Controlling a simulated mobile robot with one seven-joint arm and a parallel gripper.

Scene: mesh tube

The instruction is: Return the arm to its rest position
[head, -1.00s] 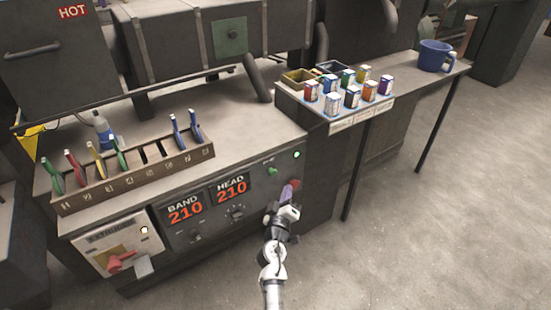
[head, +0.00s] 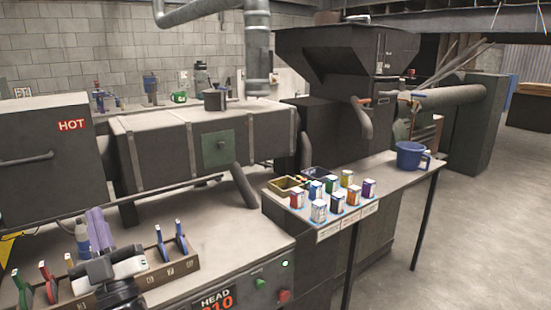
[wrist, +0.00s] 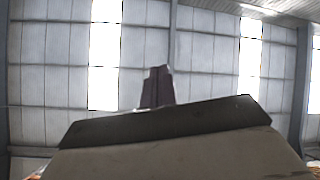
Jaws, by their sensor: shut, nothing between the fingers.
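My gripper (head: 96,214) is at the lower left of the head view. Its purple fingers point upward and are closed together, with nothing between them. It is raised in front of the tool rack (head: 160,283) and hides part of it. In the wrist view the purple fingers (wrist: 158,85) stand up behind a dark edge of the hand, against a panelled wall with bright windows. The rest of my arm is mostly out of view below.
A machine bench carries a green knob (head: 259,283) and a red button (head: 284,295). To the right, a shelf holds several small coloured cartons (head: 319,211) and a blue mug (head: 409,156). A bottle (head: 82,234) stands behind the rack. Open floor lies at right.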

